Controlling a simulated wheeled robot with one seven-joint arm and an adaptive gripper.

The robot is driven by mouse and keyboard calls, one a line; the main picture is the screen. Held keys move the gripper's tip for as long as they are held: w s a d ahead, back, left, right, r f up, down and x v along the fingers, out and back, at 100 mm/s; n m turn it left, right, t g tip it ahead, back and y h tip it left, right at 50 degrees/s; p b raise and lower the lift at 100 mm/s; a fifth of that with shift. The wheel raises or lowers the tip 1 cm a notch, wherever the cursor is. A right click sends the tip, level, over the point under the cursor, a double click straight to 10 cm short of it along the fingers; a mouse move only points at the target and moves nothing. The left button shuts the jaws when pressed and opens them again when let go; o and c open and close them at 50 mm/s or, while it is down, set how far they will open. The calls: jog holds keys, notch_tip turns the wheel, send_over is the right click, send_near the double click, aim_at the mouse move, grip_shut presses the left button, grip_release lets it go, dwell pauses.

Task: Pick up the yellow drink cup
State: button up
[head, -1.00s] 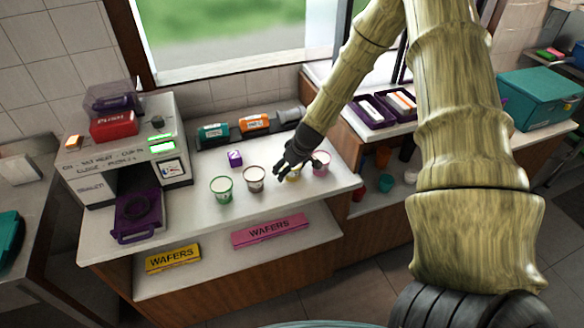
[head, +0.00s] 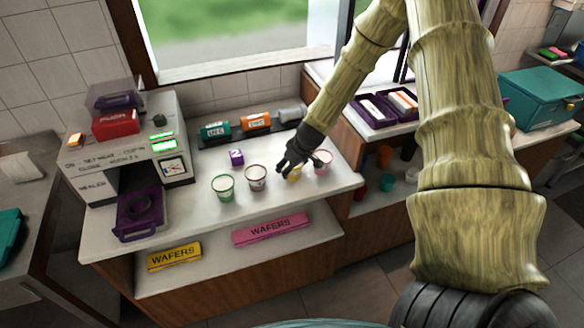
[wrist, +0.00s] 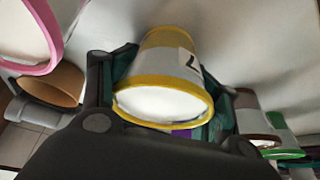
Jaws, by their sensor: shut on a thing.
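The yellow drink cup (wrist: 170,62) is white with a yellow rim and yellow base, and fills the middle of the wrist view. My gripper (wrist: 165,95) has its fingers on both sides of this cup and is shut on it. In the head view my gripper (head: 288,165) is over the white counter, and only a small yellow part of the cup (head: 295,173) shows behind the fingers. I cannot tell whether the cup is touching the counter.
A pink-rimmed cup (head: 323,161) stands close on the right of my gripper. A brown-rimmed cup (head: 255,178) and a green cup (head: 223,187) stand to the left. A sealing machine (head: 130,150) occupies the counter's left end.

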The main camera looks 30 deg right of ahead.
jog(key=shift+w+r+b, duration=0.1)
jog(key=shift+r+b, duration=0.45)
jog(key=shift+r, duration=0.25)
jog(key=shift+r+b, duration=0.5)
jog(key=shift+r, duration=0.4)
jog(key=s+r+b, duration=0.1)
jog(key=s+b, duration=0.4)
jog(key=s, duration=1.1)
jog(key=shift+d+r, duration=0.15)
jog(key=shift+r, duration=0.15)
jog(key=shift+s, duration=0.15)
